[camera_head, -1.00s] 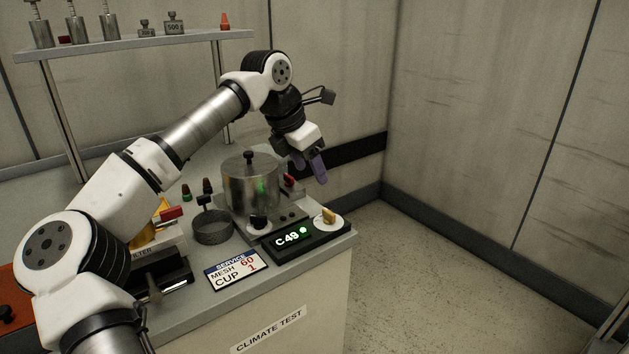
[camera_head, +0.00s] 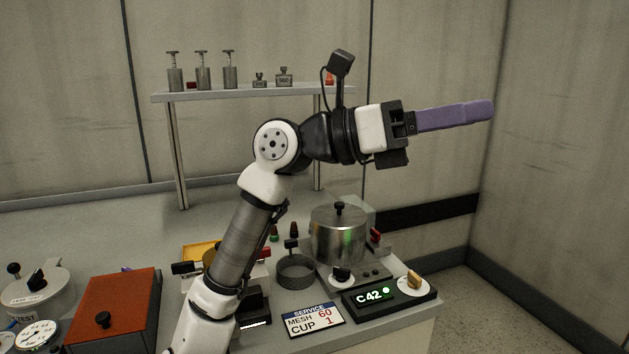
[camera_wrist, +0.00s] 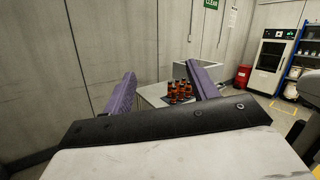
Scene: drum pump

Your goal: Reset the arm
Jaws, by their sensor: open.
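My arm is raised over the bench, bent at the elbow, with my gripper (camera_head: 455,117) pointing right in the head view, high above the bench. In the wrist view its two purple fingers (camera_wrist: 163,95) stand wide apart with nothing between them nearby. The gripper is open and empty and touches nothing.
An orange box (camera_head: 115,305) is at left. A shelf (camera_head: 215,95) with metal cylinders stands behind.

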